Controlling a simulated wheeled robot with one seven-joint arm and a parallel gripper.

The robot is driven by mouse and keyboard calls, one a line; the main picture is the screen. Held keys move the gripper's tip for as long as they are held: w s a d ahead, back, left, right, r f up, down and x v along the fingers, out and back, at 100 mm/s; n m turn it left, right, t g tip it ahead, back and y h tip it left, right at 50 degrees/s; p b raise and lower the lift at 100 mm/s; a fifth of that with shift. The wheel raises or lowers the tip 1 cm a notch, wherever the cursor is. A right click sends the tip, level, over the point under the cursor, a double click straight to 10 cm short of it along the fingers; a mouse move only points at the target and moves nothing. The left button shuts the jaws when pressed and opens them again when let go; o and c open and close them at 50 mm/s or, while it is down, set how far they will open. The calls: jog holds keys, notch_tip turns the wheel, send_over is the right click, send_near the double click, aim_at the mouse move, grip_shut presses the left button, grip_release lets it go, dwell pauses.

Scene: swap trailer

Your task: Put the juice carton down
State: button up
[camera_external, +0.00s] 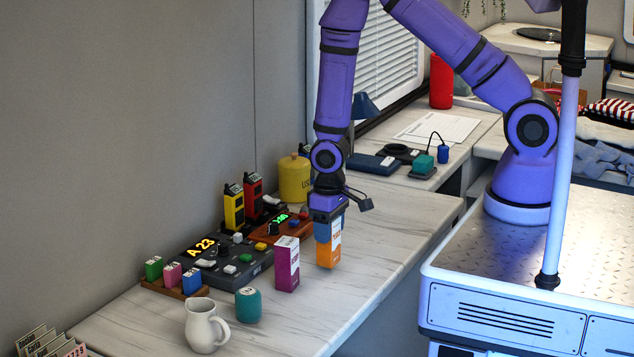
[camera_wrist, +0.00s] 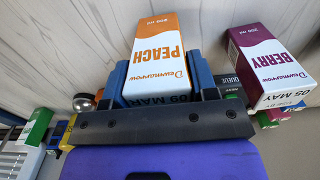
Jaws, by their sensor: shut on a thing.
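My gripper (camera_external: 328,222) is shut on an orange-and-white juice carton (camera_external: 328,254), held upright over the counter. In the wrist view the carton (camera_wrist: 156,55) reads "PEACH" and sits between the two blue fingers of my gripper (camera_wrist: 162,84). I cannot tell whether its base touches the counter. A purple-and-white carton (camera_external: 286,265) stands just left of it on the counter; it reads "BERRY" in the wrist view (camera_wrist: 268,62) and is apart from the fingers.
The marble-look counter (camera_external: 370,255) is clear to the right of the held carton. A white pitcher (camera_external: 203,328) and a teal canister (camera_external: 248,305) stand at the front. A dark control panel (camera_external: 232,262), yellow and red radios (camera_external: 234,208) and a yellow pot (camera_external: 294,178) stand behind.

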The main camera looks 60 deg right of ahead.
jog(key=shift+f, duration=0.65)
jog(key=o, duration=1)
jog(key=shift+f, duration=0.1)
notch_tip(320, 180, up, 13)
jog(key=shift+d+r, duration=0.1)
jog(key=s+d+r+t, duration=0.1)
jog(key=s+d+r, duration=0.2)
jog(key=r, duration=0.7)
jog(key=s+d+r+t, duration=0.2)
jog(key=d+r, duration=0.1)
jog(key=r, duration=0.8)
jog(key=s+d+r, duration=0.2)
jog(key=s+r, duration=0.2)
jog(key=s, duration=0.1)
jog(key=s+d+r+t, duration=0.1)
jog(key=s+r, duration=0.3)
jog(key=s, duration=0.2)
jog(key=s+d+r+t, duration=0.1)
jog(key=s+d+r, duration=0.1)
jog(key=s+r, duration=0.2)
jog(key=shift+s+d+r, duration=0.1)
jog(key=shift+s+d, duration=0.1)
jog(key=shift+s, duration=0.35)
jog(key=shift+s+d+r, duration=0.1)
jog(key=shift+s+d, duration=0.05)
jog(key=shift+s, duration=0.35)
